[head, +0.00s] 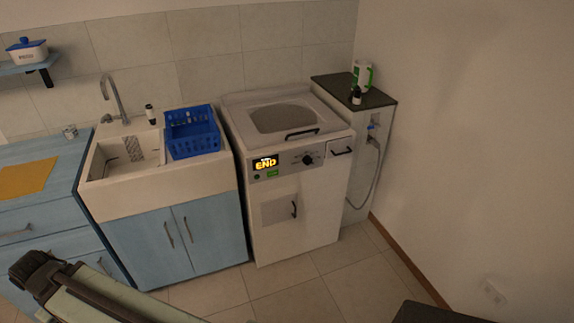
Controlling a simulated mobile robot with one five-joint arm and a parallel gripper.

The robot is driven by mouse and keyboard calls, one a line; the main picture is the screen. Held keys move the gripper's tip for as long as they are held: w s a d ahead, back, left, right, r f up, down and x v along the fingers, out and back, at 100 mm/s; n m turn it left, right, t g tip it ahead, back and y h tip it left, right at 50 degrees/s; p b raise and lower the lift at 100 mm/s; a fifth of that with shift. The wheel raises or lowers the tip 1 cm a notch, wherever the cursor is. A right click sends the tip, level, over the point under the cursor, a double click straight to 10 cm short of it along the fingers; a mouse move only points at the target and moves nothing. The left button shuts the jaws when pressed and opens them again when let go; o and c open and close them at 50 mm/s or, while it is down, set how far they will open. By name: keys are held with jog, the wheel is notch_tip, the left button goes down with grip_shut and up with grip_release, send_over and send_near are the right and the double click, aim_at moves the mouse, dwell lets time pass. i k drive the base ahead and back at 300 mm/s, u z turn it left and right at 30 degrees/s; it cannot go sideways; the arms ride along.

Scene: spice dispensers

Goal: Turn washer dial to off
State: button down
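The white washer (290,215) stands at the centre of the head view, against the tiled wall. Its dial (307,159) is a dark round knob on the front panel, right of a lit display (265,163) that reads "END". The dial's pointer is too small to read. My arm crosses the lower left corner, well apart from the washer. Its dark end there looks like a joint; no gripper fingers show.
A sink cabinet (175,240) with a blue basket (192,133) on top stands left of the washer. A narrow dark-topped stand (350,90) with bottles is at right, with a hose below. The floor (290,285) before the washer is clear.

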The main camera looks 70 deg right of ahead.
aim_at(307, 160)
jog(key=z, duration=2.65)
jog(key=k, duration=0.5)
jog(key=u, duration=1)
jog(key=i, duration=0.95)
jog(key=u, duration=0.15)
